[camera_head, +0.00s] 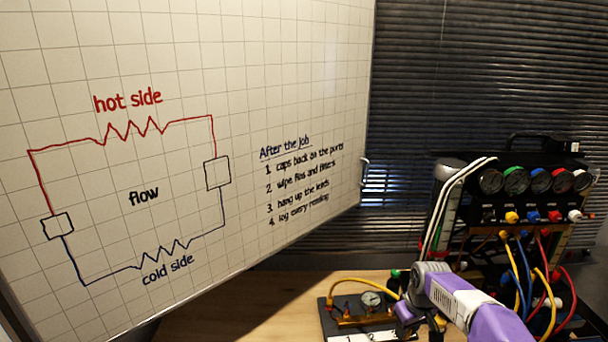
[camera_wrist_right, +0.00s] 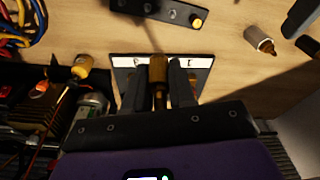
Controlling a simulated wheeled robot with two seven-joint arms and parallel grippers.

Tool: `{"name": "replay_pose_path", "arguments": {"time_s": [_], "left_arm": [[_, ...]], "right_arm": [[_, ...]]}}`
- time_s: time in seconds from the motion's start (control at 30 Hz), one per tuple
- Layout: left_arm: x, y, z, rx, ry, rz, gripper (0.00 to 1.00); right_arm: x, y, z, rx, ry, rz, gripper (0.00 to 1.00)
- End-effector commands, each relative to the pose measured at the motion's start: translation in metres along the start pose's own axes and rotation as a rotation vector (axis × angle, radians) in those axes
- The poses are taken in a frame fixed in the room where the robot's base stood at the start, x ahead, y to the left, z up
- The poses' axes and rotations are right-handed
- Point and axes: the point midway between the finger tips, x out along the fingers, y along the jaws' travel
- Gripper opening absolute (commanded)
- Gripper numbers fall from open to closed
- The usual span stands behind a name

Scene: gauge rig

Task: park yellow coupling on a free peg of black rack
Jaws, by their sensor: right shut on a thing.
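In the right wrist view my right gripper (camera_wrist_right: 159,72) is shut on a yellow-brown coupling (camera_wrist_right: 158,88) with a brassy end; shade darkens its colour, and I take it as the yellow coupling. The fingers stand on either side of it, over a black plate with white strips (camera_wrist_right: 203,62). A black bar with several metal studs and one yellow end (camera_wrist_right: 172,14) lies farther off; it may be the black rack. It is apart from the held coupling. In the head view my right arm hides the fingers and what they hold. My left gripper is not in view.
A gauge rig (camera_head: 535,182) with coloured hoses stands at the right. A small gauge on a black base (camera_head: 371,299) is beside my right arm. A whiteboard (camera_head: 280,80) fills the left. Open table lies left of the base.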

Motion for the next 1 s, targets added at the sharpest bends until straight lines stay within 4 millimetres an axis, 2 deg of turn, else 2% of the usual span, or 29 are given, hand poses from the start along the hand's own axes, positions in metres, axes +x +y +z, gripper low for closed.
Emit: {"name": "replay_pose_path", "arguments": {"time_s": [0.2, 0.57, 1.0], "left_arm": [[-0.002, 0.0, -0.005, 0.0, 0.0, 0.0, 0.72], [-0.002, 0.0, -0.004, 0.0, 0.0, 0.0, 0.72], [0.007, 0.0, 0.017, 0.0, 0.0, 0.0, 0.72]], "right_arm": [[-0.002, 0.018, 0.007, 0.001, 0.001, 0.0, 0.0], [0.0, 0.019, 0.008, 0.0, 0.001, 0.0, 0.0], [0.034, 0.019, 0.014, 0.0, 0.0, 0.0, 0.0]]}}
